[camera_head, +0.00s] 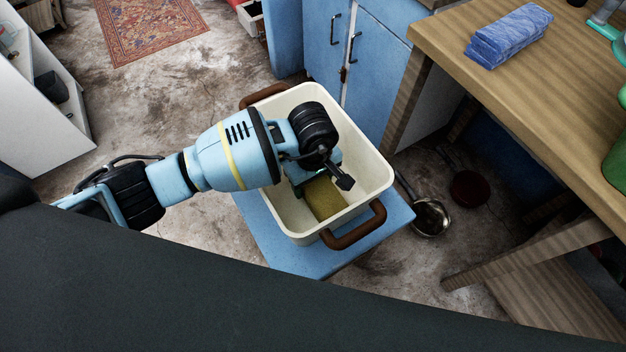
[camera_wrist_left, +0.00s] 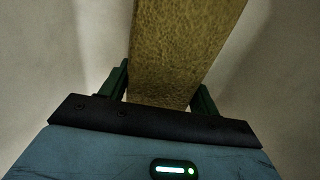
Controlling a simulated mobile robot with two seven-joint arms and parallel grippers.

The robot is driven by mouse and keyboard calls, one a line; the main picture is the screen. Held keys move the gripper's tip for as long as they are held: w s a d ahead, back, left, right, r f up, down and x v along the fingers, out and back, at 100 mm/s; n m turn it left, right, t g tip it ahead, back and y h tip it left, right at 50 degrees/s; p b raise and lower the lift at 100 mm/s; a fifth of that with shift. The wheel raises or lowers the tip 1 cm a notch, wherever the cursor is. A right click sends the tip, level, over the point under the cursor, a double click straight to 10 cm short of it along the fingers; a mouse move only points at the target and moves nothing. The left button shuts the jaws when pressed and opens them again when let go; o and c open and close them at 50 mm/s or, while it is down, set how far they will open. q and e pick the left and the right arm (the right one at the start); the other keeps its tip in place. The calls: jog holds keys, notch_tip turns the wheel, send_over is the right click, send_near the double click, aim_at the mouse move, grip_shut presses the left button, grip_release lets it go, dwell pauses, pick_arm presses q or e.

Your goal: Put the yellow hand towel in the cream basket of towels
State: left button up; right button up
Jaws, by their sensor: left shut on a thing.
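The cream basket (camera_head: 372,183) stands on a blue stool or small table, with brown handles at two sides. The yellow hand towel (camera_head: 325,197) is inside the basket, low between its walls. My left gripper (camera_head: 308,186) reaches down into the basket and is shut on the towel. In the left wrist view the towel (camera_wrist_left: 180,50) lies between the two dark fingers (camera_wrist_left: 160,92), with pale basket walls around it. The gripper partly hides the towel, and I cannot tell whether the towel touches the basket floor. My right gripper is not in view.
The blue stool top (camera_head: 300,258) shows around the basket. A wooden table (camera_head: 520,110) at the right bears a folded blue cloth (camera_head: 508,36). A blue cabinet (camera_head: 375,45) stands behind. A metal pan (camera_head: 430,218) lies on the floor. A patterned rug (camera_head: 150,28) lies at the back left.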

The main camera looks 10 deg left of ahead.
pick_arm(q)
jog(key=shift+f, duration=0.3)
jog(key=o, duration=1.2)
jog(key=shift+c, duration=0.2)
jog(key=shift+r, duration=0.25)
notch_tip(320, 180, up, 12)
jog(key=shift+f+p, duration=0.15)
jog(key=shift+p, duration=0.55)
